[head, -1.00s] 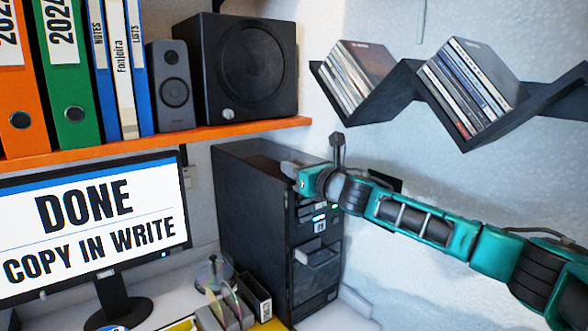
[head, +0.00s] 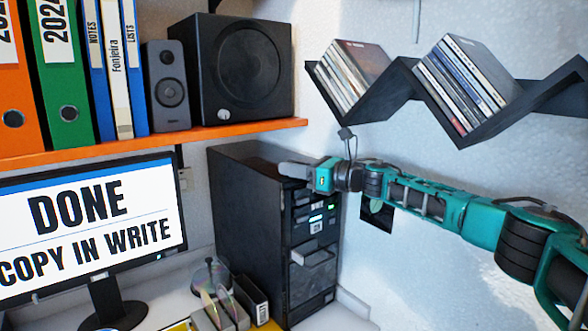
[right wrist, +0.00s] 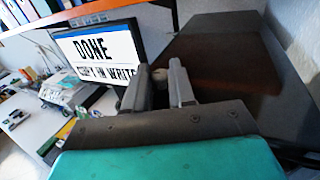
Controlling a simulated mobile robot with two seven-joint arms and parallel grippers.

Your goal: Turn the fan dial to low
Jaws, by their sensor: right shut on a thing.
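The dark computer tower (head: 250,215) stands against the wall, right of the monitor. My right gripper (head: 287,168) reaches in from the right to the tower's upper front. In the right wrist view its two grey fingers (right wrist: 160,84) close around a small round knob (right wrist: 160,74), which looks like the fan dial. The fingers hide most of it, and I cannot read its setting or any marks. My left gripper is not in view.
The monitor (head: 95,225) stands left of the tower. An orange shelf (head: 200,134) with binders and speakers hangs above. A black zigzag shelf (head: 400,75) with discs hangs at upper right. Disc holders (head: 225,305) stand on the desk before the tower.

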